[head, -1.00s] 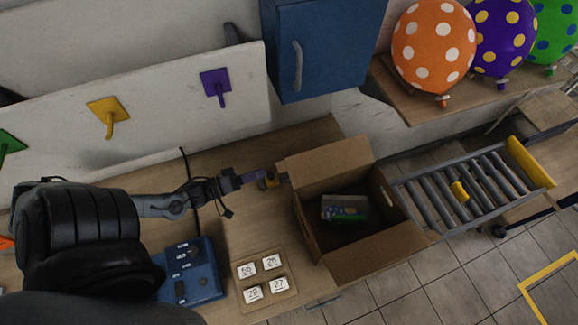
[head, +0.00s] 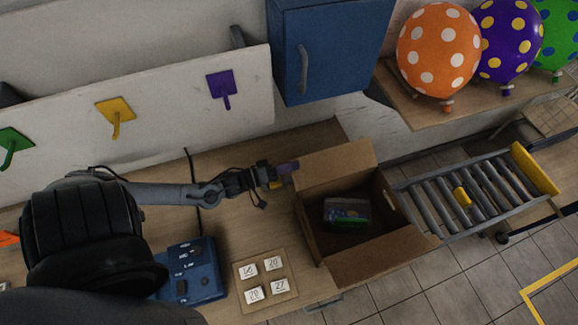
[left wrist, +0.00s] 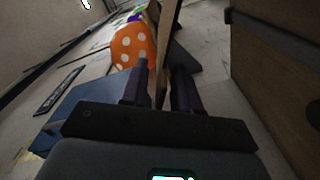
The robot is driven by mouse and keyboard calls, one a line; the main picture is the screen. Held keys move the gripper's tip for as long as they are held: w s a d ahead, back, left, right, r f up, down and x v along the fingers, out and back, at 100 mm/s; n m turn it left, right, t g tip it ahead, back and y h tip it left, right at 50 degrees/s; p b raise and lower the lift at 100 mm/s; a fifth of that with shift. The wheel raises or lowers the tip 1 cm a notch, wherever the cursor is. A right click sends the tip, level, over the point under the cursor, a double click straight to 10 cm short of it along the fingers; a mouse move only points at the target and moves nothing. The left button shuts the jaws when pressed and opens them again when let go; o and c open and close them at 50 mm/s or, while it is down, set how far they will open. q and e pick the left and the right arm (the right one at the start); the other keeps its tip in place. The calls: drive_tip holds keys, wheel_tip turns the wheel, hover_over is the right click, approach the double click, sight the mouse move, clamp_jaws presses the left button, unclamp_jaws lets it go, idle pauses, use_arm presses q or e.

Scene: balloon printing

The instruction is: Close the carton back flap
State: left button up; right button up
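The open brown carton (head: 385,190) stands on the table at the centre of the head view, with a small printed box (head: 346,213) inside. Its back flap (head: 335,166) stands raised and leans outward on the far side. The front flap (head: 383,258) is folded out. My left gripper (head: 287,168) is at the left end of the back flap. In the left wrist view its two dark fingers (left wrist: 160,92) are apart, with a thin tan edge (left wrist: 164,50), apparently the flap, between or just beyond them. Contact cannot be told. My right gripper is not in view.
A blue cabinet (head: 328,50) hangs above the carton. A roller conveyor (head: 470,195) lies to its right. A blue control box (head: 195,270) and a tile tray (head: 264,279) are on the table in front. Balloons, including an orange one (head: 438,50), stand on a shelf.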

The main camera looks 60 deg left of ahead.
use_arm(q)
drive_tip(key=shift+c, duration=0.5)
clamp_jaws()
idle(0.8)
